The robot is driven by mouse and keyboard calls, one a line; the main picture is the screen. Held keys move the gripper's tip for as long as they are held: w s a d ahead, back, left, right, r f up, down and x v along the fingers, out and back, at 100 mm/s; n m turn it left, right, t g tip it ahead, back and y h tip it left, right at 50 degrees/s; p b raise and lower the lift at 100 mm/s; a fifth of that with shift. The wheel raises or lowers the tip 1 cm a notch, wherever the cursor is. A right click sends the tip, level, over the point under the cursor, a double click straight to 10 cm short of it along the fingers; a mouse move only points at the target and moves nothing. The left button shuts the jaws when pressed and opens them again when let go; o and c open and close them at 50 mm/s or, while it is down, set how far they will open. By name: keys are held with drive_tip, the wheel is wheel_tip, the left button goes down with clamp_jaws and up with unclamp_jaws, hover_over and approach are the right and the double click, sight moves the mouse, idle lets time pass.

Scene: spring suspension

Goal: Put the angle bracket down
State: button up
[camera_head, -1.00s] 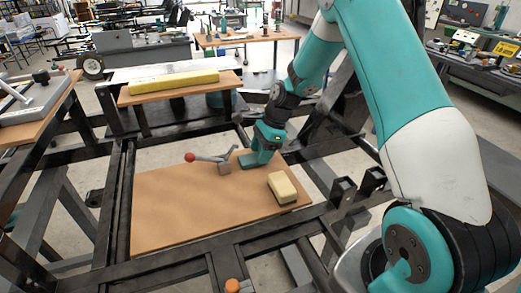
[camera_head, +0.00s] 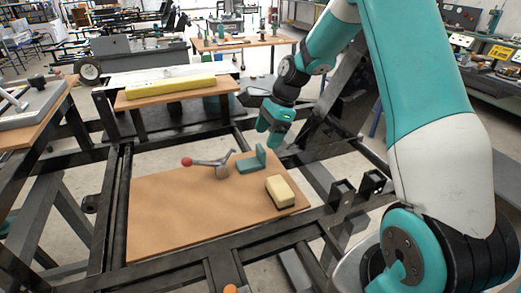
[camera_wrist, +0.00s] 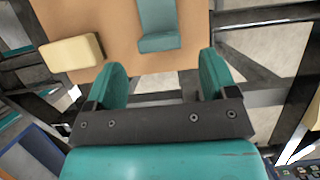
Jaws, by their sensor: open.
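The angle bracket (camera_head: 251,162) is teal and L-shaped. It rests on the brown board (camera_head: 170,216) near its far right edge, one leg flat and one upright. It also shows in the wrist view (camera_wrist: 159,28), beyond the fingers and apart from them. My gripper (camera_head: 268,139) is open and empty, above and just behind the bracket in the head view. In the wrist view both teal fingers of my gripper (camera_wrist: 162,88) stand apart with nothing between them.
A toggle clamp (camera_head: 215,165) with a red knob stands left of the bracket. A cream block with a dark underside (camera_head: 281,190) lies nearer, at the board's right edge. The board's left and front are clear. Dark frame beams (camera_head: 117,200) surround the board.

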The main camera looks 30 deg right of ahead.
drive_tip(key=s+a+r+n, duration=1.2)
drive_tip(key=a+r+n, duration=0.1)
drive_tip(key=a+n, duration=0.15)
drive_tip(key=s+a+n, duration=0.3)
drive_tip(key=s+n, duration=0.3)
drive_tip(key=s, duration=0.2)
drive_tip(key=s+a+n+g, duration=0.1)
drive_tip(key=s+a+n, duration=0.3)
drive_tip(key=s+n, duration=0.3)
drive_tip(key=shift+s+r, duration=0.3)
drive_tip(key=shift+s, duration=0.3)
